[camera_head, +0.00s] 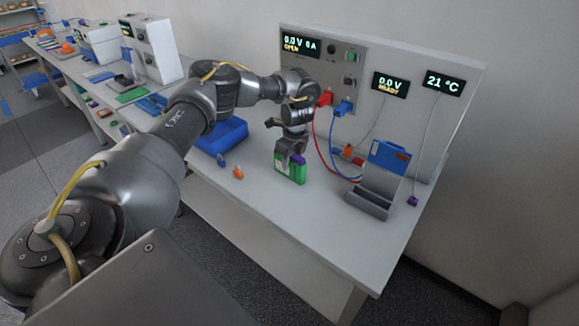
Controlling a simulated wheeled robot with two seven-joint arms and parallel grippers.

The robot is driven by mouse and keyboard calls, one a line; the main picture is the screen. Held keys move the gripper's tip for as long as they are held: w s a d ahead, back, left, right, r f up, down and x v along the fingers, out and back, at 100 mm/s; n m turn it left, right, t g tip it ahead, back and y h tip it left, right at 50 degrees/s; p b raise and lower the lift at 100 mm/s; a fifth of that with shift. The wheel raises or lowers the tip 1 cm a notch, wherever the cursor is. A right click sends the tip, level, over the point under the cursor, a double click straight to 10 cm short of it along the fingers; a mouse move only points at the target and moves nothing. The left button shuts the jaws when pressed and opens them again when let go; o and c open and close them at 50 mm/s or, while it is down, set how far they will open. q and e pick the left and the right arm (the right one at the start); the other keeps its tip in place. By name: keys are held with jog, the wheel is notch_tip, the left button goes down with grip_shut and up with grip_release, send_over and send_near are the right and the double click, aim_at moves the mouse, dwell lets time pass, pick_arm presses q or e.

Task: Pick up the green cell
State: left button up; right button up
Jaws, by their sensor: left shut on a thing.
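The green cell (290,169) is a small green block with a pale label and a dark purple piece on its top right. It stands upright on or just above the light table, in front of the cycler panel; I cannot tell whether it touches the table. My left gripper (294,149) points down over the cell and is shut on its top. The fingers partly hide the cell's upper edge. My right gripper is not in view.
A grey holder (372,200) with a blue block (388,158) stands right of the cell. Red and blue leads hang from the panel (425,110) between them. The table's front is clear.

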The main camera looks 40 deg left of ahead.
pick_arm(q)
grip_shut()
jog(key=shift+r, duration=0.1)
jog(key=shift+w+r+b, duration=0.1)
jog(key=shift+r+b, duration=0.3)
notch_tip(320, 180, up, 3)
jog(key=shift+f+b, duration=0.15)
jog(key=shift+b, duration=0.2)
jog(key=s+d+r, duration=0.1)
jog(key=s+r, duration=0.8)
jog(key=s, duration=0.5)
jog(key=shift+d+r, duration=0.2)
